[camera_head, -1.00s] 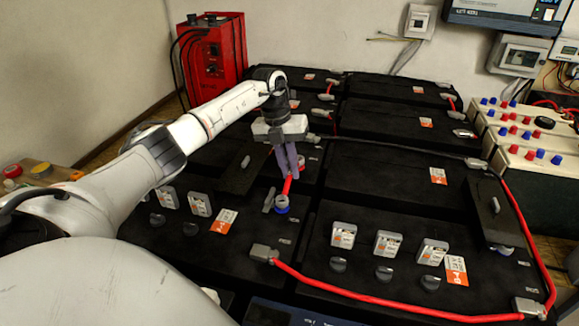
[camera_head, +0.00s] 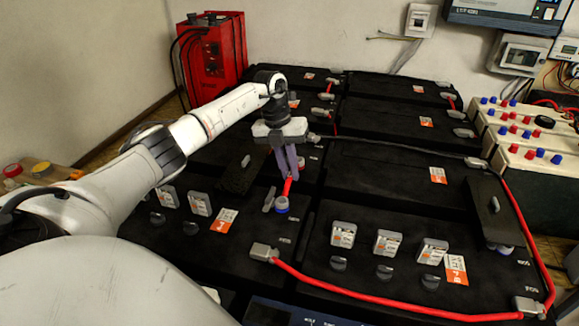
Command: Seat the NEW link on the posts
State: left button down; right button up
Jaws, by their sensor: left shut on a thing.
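My left gripper (camera_head: 288,172) is in the middle of the head view, pointing down, shut on a short red link (camera_head: 288,186). The link's near end is at a post with a blue ring (camera_head: 282,205) on the near left battery (camera_head: 235,255). The far end of the link is hidden behind the fingers, so I cannot tell whether it touches a post. A small grey piece (camera_head: 269,199) stands just left of the blue-ringed post. My right gripper does not show.
A long red cable (camera_head: 390,304) runs along the front from a grey terminal cover (camera_head: 264,252) to the right corner. Black batteries with several grey vent caps surround the gripper. A red charger (camera_head: 213,60) stands at the back left.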

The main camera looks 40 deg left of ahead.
pick_arm(q)
jog(key=shift+f, duration=0.25)
dwell(0.6)
jog(key=c, duration=1.3)
grip_release()
jog(key=shift+r, duration=0.1)
